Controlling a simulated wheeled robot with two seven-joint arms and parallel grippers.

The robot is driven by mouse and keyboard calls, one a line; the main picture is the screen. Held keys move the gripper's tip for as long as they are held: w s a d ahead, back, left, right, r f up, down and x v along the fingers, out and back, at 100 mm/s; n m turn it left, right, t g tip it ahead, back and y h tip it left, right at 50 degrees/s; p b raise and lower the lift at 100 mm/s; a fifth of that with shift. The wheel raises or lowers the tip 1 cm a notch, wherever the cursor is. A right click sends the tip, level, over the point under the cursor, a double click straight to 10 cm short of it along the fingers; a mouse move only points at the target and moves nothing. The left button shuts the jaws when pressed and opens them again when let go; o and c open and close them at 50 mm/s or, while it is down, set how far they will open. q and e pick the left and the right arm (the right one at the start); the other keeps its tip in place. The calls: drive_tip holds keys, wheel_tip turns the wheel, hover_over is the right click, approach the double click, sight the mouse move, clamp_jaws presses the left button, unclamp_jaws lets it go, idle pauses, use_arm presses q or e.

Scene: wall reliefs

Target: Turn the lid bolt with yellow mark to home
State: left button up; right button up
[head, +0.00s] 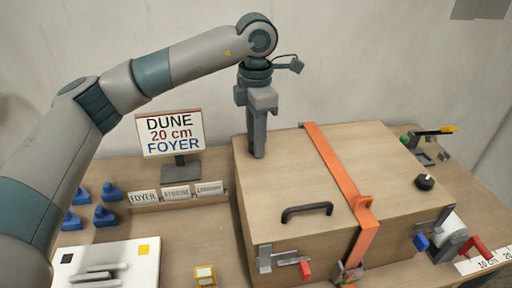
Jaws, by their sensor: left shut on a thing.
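A wooden box has a flat wooden lid (290,180) with a black handle (306,211). At its back right is a grey fitting with a black bar ending in a yellow tip (448,130). A bolt with a red knob (305,269) is on the front face, and a blue-knobbed bolt (421,242) is at the right front corner. My left gripper (257,150) points down over the lid's back left part, away from these bolts. It is shut on a grey thing, mostly hidden by its fingers. My right gripper is not in view.
An orange strap (335,165) crosses the lid to a buckle at the front. A sign (170,133) reading DUNE 20 cm FOYER stands left of the box. Blue pieces (105,216), small labels (176,193) and a white board (110,262) lie left. A black knob (424,182) sits on the lid's right.

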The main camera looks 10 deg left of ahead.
use_arm(q)
drive_tip(key=shift+f+m+b, duration=0.15)
drive_tip(key=shift+m+b, duration=0.2)
drive_tip(key=shift+m, duration=0.15)
drive_tip(key=m+b, duration=0.2)
drive_tip(key=m, duration=0.1)
drive_tip(key=shift+m, duration=0.3)
drive_tip(key=m+b, duration=0.1)
drive_tip(key=m, duration=0.3)
drive_tip(key=shift+b, duration=0.4)
drive_tip(key=m, duration=0.4)
drive_tip(key=shift+r+b, duration=0.2)
drive_tip(key=shift+b, duration=0.2)
drive_tip(key=m, duration=0.3)
drive_tip(key=shift+m, duration=0.4)
drive_tip(key=m, duration=0.3)
drive_tip(key=shift+m+b, duration=0.3)
drive_tip(key=shift+b, duration=0.05)
drive_tip(key=m, duration=0.6)
drive_tip(key=shift+m, duration=1.3)
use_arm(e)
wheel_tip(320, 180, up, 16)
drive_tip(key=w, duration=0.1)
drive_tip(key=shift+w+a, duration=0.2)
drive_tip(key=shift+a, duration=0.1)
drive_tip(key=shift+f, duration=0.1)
